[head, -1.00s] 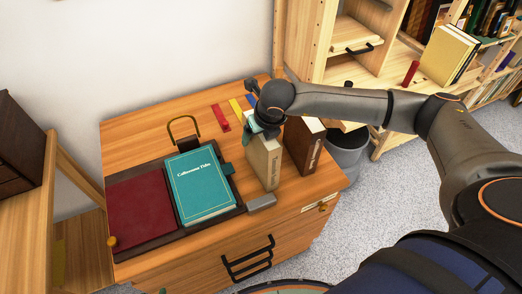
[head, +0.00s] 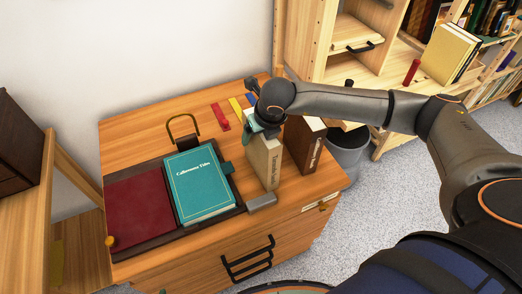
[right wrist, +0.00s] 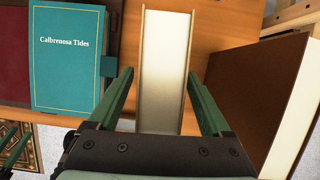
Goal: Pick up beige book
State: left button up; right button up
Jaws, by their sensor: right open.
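The beige book (head: 263,163) stands upright on the wooden cabinet top, its spine with dark lettering facing the front. In the right wrist view the beige book (right wrist: 163,65) shows from above as a pale page block between two cover edges. My right gripper (head: 257,124) is over the book's top. In the right wrist view my right gripper (right wrist: 159,76) is open, one green finger on each side of the book, with visible gaps. I cannot tell how far down the fingers reach.
A brown book (head: 304,145) stands close on the right of the beige one. A grey block (head: 261,202) sits at the front edge. Shelves with books (head: 450,52) stand behind right.

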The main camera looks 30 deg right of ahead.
grip_shut()
dwell(0.7)
jog(key=shift+r, duration=0.1)
dwell(0.6)
